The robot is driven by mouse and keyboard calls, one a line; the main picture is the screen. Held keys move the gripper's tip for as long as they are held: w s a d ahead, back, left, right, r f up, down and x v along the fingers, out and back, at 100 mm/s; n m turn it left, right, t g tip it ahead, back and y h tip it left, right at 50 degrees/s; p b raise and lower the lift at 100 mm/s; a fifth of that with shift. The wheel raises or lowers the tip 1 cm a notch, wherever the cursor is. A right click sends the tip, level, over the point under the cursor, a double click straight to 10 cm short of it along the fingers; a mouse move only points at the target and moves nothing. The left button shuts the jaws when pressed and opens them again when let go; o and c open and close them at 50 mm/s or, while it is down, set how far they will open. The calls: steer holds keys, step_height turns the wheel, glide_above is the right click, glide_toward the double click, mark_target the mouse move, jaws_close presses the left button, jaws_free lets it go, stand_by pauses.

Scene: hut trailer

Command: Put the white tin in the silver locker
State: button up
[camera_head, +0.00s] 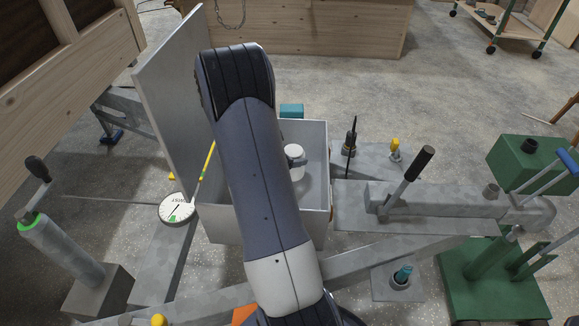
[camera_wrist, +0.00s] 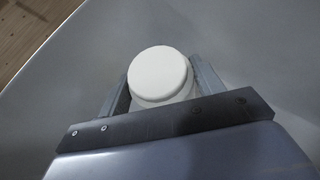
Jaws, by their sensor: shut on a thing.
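The white tin (camera_head: 293,152) is upright inside the walls of the silver locker (camera_head: 316,205), near the locker's right side in the head view. The locker is an open grey metal box with its lid (camera_head: 172,95) raised on the left. My gripper (camera_head: 297,163) is shut on the tin, mostly hidden behind my arm. In the wrist view the tin's round white lid (camera_wrist: 160,73) shows between the two fingers of my gripper (camera_wrist: 163,88). I cannot tell whether the tin touches the locker's floor.
A steel frame with a lever handle (camera_head: 408,178) lies right of the locker. A round dial gauge (camera_head: 175,208) sits to its left. A dark upright tool (camera_head: 350,140) and a yellow-handled tool (camera_head: 395,148) stand close to the right wall. A teal block (camera_head: 291,110) is behind it.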

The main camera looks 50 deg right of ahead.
steer(key=shift+f, duration=1.7)
steer(key=shift+f+b, duration=0.1)
steer(key=shift+b, duration=0.25)
steer(key=shift+f, duration=0.15)
steer(key=o, duration=1.3)
steer(key=shift+c, duration=0.2)
steer(key=shift+r, duration=0.25)
steer(key=v, duration=0.7)
steer(key=shift+a+p, duration=0.25)
steer(key=shift+p, duration=0.1)
steer(key=shift+r, duration=0.1)
